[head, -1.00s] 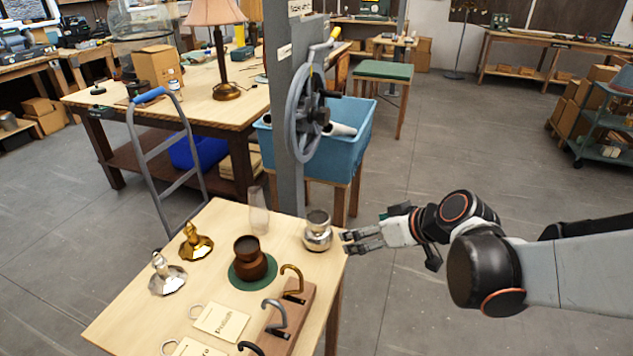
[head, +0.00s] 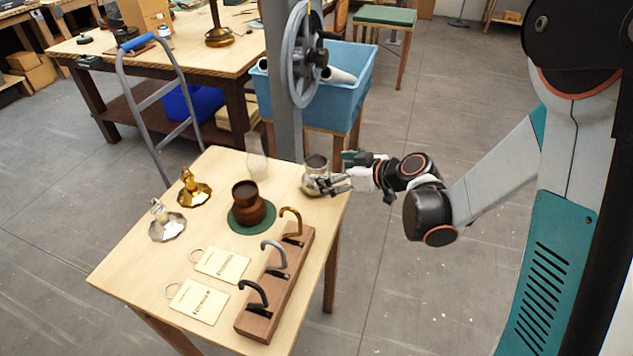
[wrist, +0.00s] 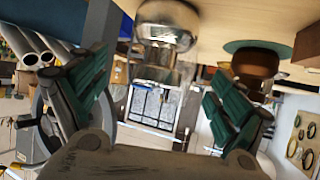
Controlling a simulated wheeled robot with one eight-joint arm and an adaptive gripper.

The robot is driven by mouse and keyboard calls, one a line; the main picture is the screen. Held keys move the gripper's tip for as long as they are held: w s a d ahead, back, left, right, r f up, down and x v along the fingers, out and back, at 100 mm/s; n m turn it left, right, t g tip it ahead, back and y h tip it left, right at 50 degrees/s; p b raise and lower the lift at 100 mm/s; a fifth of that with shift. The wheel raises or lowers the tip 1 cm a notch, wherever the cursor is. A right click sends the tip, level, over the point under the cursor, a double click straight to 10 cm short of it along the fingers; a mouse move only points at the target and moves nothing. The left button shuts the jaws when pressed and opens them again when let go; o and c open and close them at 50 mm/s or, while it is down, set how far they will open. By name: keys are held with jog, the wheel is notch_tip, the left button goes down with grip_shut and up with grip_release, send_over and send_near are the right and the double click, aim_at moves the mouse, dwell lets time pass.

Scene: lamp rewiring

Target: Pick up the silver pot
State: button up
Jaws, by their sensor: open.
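The silver pot (head: 315,168) stands upright at the far right corner of the light wood table (head: 131,281). My gripper (head: 328,184) is at the pot from the right, and its fingers overlap the pot's lower body in the head view. In the wrist view the pot (wrist: 167,25) shows at the top, upside down, with its shiny body ahead of the gap between the fingers. My gripper (wrist: 155,95) is open there, with green pads spread wide apart. Whether a finger touches the pot I cannot tell.
A brown pot (head: 247,207) stands on a green mat left of the silver pot. A clear glass (head: 257,160) stands close behind. Gold (head: 194,189) and silver (head: 166,222) fittings, tags (head: 198,301) and a hook rack (head: 268,308) occupy the table. A grey post (head: 285,120) rises behind.

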aim_at(316, 172)
jog(key=shift+x, duration=1)
jog(key=b+x, duration=0.1)
jog(key=x, duration=0.1)
jog(key=b+x, duration=0.1)
jog(key=x, duration=0.2)
jog(key=shift+f, duration=0.3)
jog(key=shift+s+d+r, duration=0.1)
jog(key=c, duration=1.5)
notch_tip(316, 172, up, 20)
jog(key=p, duration=0.6)
jog(key=shift+p, duration=0.35)
